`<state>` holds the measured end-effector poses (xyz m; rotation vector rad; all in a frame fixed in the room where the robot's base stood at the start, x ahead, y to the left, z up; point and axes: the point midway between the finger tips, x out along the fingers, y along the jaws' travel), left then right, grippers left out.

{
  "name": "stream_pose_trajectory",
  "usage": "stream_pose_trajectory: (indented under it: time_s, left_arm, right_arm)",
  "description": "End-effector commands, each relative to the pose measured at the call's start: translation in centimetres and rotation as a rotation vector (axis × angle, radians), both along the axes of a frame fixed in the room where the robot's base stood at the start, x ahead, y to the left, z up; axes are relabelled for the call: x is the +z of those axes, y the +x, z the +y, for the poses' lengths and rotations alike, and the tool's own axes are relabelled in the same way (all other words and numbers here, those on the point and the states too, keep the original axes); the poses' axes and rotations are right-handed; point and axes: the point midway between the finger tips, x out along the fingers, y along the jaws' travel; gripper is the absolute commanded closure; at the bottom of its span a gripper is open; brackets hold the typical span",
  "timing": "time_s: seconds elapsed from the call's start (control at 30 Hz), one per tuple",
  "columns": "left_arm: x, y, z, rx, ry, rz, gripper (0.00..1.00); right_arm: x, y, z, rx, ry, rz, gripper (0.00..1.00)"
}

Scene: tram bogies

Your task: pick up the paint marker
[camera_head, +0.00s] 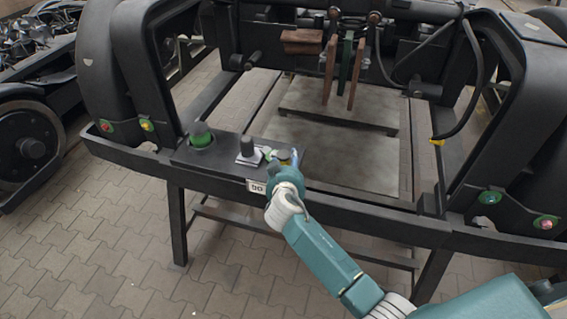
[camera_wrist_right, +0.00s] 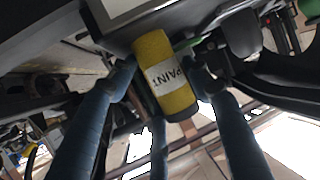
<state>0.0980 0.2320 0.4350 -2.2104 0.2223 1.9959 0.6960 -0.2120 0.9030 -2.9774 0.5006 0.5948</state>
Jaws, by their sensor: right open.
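The paint marker (camera_wrist_right: 166,78) is a yellow cylinder with a dark end and a white label reading PAINT. The fingers are open, one on each side, with a narrow gap showing at least on the right. In the head view my right gripper (camera_head: 284,158) is at the dark front beam of the bogie frame, and it largely hides the marker there. My left gripper is not in view.
A small white label (camera_head: 256,187) is on the beam front. A black hose (camera_head: 474,85) hangs at the right.

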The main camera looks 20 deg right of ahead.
Motion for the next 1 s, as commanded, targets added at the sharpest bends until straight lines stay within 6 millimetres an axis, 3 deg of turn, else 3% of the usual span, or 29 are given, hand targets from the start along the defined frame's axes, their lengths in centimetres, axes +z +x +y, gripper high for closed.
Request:
stream_pose_trajectory:
  time_s: [0.23,0.4,0.77,1.0]
  left_arm:
    - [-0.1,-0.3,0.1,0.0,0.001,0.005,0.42]
    - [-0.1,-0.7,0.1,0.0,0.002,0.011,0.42]
    - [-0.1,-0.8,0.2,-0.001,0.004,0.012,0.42]
    - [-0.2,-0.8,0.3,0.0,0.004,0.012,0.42]
  right_arm:
    - [-0.1,0.1,0.0,0.001,0.001,0.0,0.51]
    - [-0.1,0.1,0.0,0.001,0.0,0.0,0.85]
    - [0.4,0.1,0.0,0.0,0.0,-0.002,0.86]
    - [3.8,0.2,0.1,0.0,0.005,-0.008,0.86]
